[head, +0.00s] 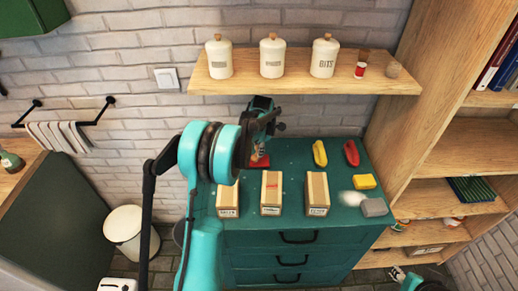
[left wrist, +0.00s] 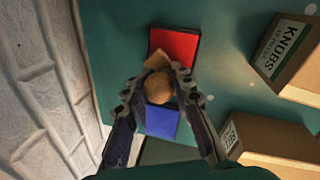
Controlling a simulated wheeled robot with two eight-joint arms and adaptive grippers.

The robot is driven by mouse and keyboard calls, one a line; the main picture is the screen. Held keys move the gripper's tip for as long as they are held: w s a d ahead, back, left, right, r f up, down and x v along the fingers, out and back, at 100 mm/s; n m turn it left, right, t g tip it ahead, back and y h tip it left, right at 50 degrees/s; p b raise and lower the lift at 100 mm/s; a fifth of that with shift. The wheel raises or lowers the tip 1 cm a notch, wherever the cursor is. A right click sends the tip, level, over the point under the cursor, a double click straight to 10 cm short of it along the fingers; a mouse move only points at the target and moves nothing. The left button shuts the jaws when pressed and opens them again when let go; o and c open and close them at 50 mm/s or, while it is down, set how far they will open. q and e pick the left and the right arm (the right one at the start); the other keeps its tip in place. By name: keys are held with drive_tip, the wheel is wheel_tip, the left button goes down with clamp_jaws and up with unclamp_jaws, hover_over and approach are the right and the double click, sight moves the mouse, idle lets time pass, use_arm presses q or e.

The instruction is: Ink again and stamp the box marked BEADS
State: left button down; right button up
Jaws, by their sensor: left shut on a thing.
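My left gripper (head: 260,146) reaches down at the back left of the teal cabinet top. In the left wrist view its fingers are shut on a stamp (left wrist: 158,88) with a round wooden knob and a wooden block. The stamp is over or near a red ink pad (left wrist: 178,45) and a blue ink pad (left wrist: 162,122); I cannot tell if it touches either. Three cardboard boxes stand in front: left (head: 228,200), middle (head: 271,194), right (head: 317,194). One box (left wrist: 292,60) reads KNOBS; I cannot read BEADS anywhere. My right gripper is out of view.
Yellow (head: 320,153) and red (head: 351,153) items, a yellow block (head: 364,181) and a grey block (head: 374,207) lie at the cabinet's right. A wall shelf (head: 300,85) with white jars hangs above. A bookcase (head: 440,110) stands at right.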

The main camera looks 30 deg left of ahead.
use_arm(q)
drive_tip(key=shift+f+b, duration=0.45)
drive_tip(key=shift+f, duration=0.15)
idle(1.6)
drive_tip(key=shift+r, duration=0.1)
